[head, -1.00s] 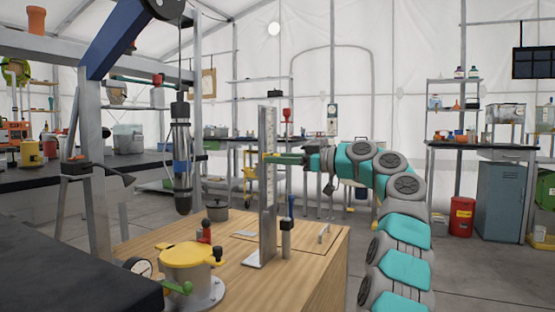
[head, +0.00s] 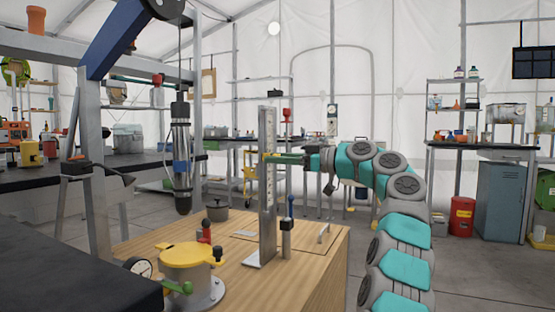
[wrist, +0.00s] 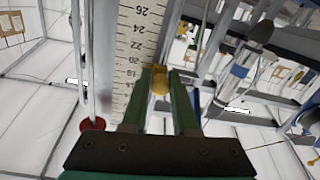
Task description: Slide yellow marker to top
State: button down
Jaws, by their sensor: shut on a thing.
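The yellow marker (wrist: 160,82) sits at the edge of an upright metal ruler with a printed scale (wrist: 137,45). In the wrist view it lies between the fingertips, beside the numbers around 18 to 20. In the head view the ruler (head: 267,190) stands upright on a wooden table, and the marker is a small yellow spot (head: 266,155) in its upper part. My gripper (wrist: 161,88) has green fingers shut on the marker. In the head view my gripper (head: 283,158) reaches in from the right, roughly level.
A metal cylinder (head: 181,160) hangs from a frame left of the ruler. Space above my gripper looks clear.

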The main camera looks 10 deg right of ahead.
aim_at(262, 120)
dwell(0.4)
notch_tip(262, 120, up, 10)
jog(key=p, duration=0.9)
jog(key=shift+p, duration=0.3)
jog(key=c, duration=0.7)
grip_release()
jog(key=v, duration=0.7)
jog(key=shift+s+d, duration=0.25)
jog(key=shift+f, duration=0.1)
